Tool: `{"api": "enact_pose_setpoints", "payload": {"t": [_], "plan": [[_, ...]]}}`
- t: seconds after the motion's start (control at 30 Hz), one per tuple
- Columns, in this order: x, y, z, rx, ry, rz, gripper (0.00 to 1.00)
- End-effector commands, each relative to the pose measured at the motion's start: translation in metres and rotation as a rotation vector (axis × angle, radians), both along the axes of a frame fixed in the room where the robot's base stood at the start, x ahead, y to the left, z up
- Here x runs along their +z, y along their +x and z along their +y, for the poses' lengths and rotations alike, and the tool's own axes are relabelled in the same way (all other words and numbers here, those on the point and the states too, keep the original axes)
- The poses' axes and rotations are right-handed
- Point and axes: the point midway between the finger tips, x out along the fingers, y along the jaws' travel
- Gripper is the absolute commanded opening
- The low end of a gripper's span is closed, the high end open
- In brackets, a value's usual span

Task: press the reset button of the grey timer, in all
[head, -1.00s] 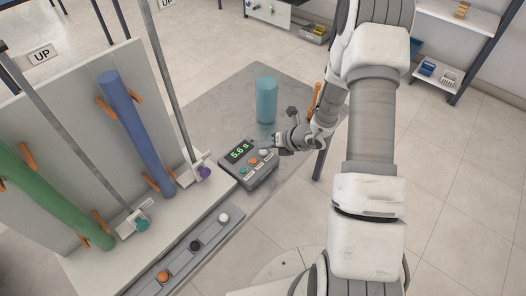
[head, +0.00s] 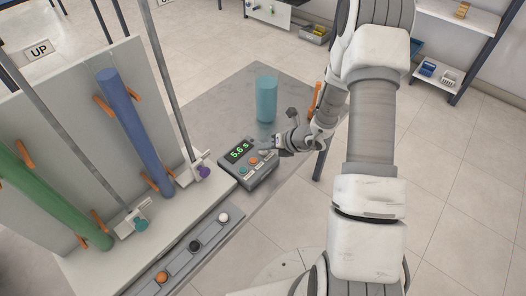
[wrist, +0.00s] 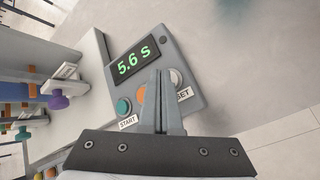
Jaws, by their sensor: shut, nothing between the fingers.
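The grey timer (head: 246,166) sits on the grey table, its green display reading 5.6 s. In the wrist view the timer (wrist: 187,50) shows a teal button (wrist: 124,106) labelled START, an orange button (wrist: 141,94) and a white button (wrist: 177,77). The label by the white button is partly covered and reads "SET". My gripper (head: 266,149) is shut and empty at the timer's button row. In the wrist view the gripper (wrist: 161,75) has its fingertips between the orange and white buttons. I cannot tell whether they touch the white button, which the gripper hides in the head view.
A teal cylinder (head: 266,99) stands behind the timer on the table.

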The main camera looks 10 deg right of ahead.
Motion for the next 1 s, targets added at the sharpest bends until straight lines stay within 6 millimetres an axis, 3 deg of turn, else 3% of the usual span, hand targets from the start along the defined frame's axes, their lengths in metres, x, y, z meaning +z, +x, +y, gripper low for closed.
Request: {"api": "enact_pose_setpoints", "payload": {"t": [1.0], "plan": [[-0.0079, -0.0002, 0.0001, 0.001, 0.000, 0.001, 0.00]]}}
